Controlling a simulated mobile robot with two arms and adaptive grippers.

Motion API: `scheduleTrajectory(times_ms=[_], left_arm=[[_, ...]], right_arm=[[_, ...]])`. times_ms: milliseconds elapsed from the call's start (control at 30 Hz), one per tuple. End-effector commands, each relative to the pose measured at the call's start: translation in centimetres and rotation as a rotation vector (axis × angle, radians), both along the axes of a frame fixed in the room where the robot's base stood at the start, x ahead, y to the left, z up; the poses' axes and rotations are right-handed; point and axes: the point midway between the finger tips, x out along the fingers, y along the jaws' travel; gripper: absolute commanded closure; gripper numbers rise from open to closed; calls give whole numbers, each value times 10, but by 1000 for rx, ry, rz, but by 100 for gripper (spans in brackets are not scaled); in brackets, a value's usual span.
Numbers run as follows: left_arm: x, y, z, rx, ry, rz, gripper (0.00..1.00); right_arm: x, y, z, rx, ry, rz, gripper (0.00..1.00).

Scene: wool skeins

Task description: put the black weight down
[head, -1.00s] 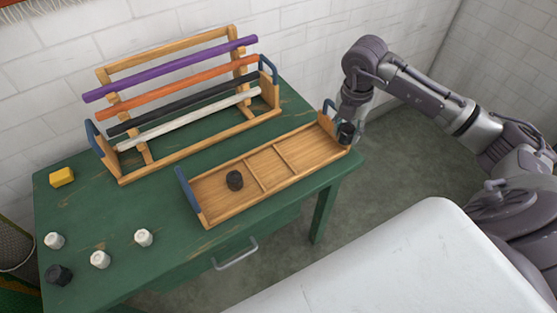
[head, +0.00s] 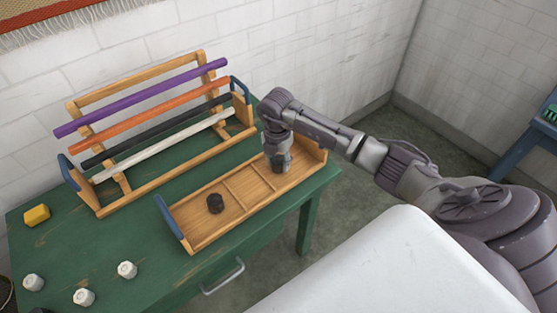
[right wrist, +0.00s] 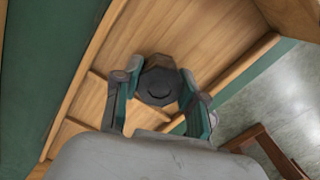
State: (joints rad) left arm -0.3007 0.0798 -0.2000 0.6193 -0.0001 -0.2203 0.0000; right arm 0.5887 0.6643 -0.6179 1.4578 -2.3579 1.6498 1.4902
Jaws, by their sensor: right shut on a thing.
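My right gripper (head: 277,166) is over the right part of the wooden tray (head: 243,200), pointing down. In the right wrist view its two fingers are shut on a black weight (right wrist: 158,84), faceted with a round top, above the tray's wooden floor. I cannot tell whether the weight touches that floor. In the head view the gripper hides this weight. My left gripper is not in view.
A wooden rack (head: 150,183) with purple, orange, black and white rods stands behind the tray on the green table (head: 150,235). White weights (head: 127,270) and a yellow block (head: 37,215) lie at the left. The tray's blue left handle (head: 172,222) stands up.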

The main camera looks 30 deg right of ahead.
Motion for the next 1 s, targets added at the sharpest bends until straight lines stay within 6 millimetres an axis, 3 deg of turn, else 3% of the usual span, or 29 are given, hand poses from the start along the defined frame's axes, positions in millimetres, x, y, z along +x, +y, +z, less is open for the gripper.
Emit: scheduleTrajectory(times_ms=[367, 400, 533, 833, 1000], left_arm=[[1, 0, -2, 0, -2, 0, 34], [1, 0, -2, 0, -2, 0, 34], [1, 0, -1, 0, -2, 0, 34], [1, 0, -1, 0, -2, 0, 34], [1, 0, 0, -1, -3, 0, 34]], right_arm=[[1, -1, -6, 0, -2, -1, 100], [0, 0, -6, 0, -1, 0, 55], [0, 0, -6, 0, -1, 0, 34], [0, 0, -5, 0, -1, 0, 34], [1, 0, 10, 0, -5, 1, 34]])
